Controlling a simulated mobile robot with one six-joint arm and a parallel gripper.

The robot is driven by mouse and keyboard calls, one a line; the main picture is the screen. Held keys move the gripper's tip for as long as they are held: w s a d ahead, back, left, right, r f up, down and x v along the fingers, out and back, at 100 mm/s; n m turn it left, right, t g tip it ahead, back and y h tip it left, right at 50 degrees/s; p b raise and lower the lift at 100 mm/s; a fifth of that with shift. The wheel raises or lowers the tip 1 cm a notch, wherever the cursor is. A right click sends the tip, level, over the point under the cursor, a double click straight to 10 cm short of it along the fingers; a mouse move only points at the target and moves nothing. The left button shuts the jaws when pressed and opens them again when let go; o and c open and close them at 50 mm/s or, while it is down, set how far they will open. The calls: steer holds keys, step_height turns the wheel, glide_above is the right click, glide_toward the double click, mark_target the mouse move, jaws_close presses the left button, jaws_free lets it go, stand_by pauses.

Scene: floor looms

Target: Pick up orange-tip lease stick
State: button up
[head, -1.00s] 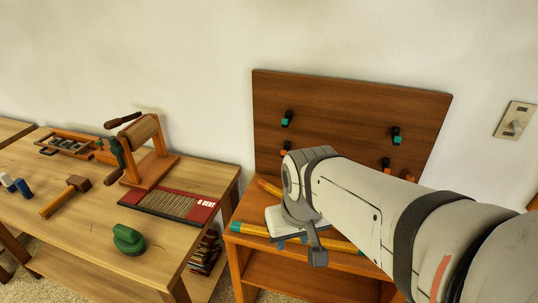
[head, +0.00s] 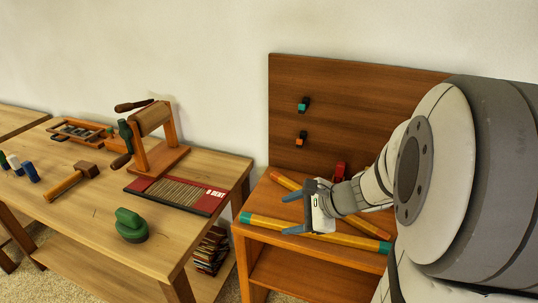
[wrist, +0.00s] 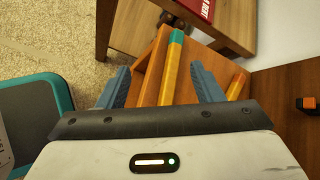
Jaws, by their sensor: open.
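The orange-tip lease stick (head: 287,183) is a yellow-orange rod lying slanted on the small wooden stand. My gripper hides its middle in the head view. In the wrist view a yellow rod (wrist: 237,86), likely this one, lies right of the right finger. A teal-tip stick (head: 262,221) lies nearer the stand's front edge. It also shows in the wrist view (wrist: 172,70), between the finger lines. My gripper (head: 287,214) is open and empty, fingers pointing left over the sticks. It also shows in the wrist view (wrist: 161,70). Its height above them is unclear.
A wooden back panel (head: 375,100) rises behind the sticks, with a teal-ended peg (head: 303,104) and an orange-ended peg (head: 300,138). A red object (head: 340,172) stands near its base. Left is a workbench (head: 80,220) with tools and a red-ended reed (head: 205,200).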

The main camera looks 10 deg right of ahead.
steer(key=w+d+f+m+t, duration=0.1)
steer(key=d+m, duration=0.1)
steer(key=w+d+f+m+t+b, duration=0.1)
steer(key=w+d+f+m, duration=0.1)
steer(key=d+m, duration=0.1)
steer(key=w+d+f+m+t+h+b, duration=0.1)
steer(key=d+m, duration=0.1)
steer(key=d, duration=0.1)
steer(key=shift+w+f+m+t, duration=0.3)
steer(key=shift+t, duration=0.1)
steer(key=d+f+m+t+h, duration=0.1)
steer(key=d+m, duration=0.1)
steer(key=d, duration=0.1)
steer(key=w+d+f+m+t+h+b, duration=0.1)
steer(key=d+m, duration=0.2)
steer(key=w+d+f+m+t+h+b, duration=0.1)
steer(key=d+m, duration=0.1)
steer(key=d, duration=0.1)
steer(key=shift+d+f+h, duration=0.1)
steer(key=shift+d+h, duration=0.05)
steer(key=shift+h, duration=0.15)
steer(key=shift+w+d+f+m+b, duration=0.1)
steer(key=shift+w+f+m+b, duration=0.05)
steer(key=shift+w+m+b, duration=0.15)
steer(key=x, duration=0.2)
steer(key=f+b+x, duration=0.1)
steer(key=x, duration=0.3)
steer(key=shift+s+a+f, duration=0.2)
steer(key=shift+a, duration=0.05)
steer(key=shift+w, duration=0.3)
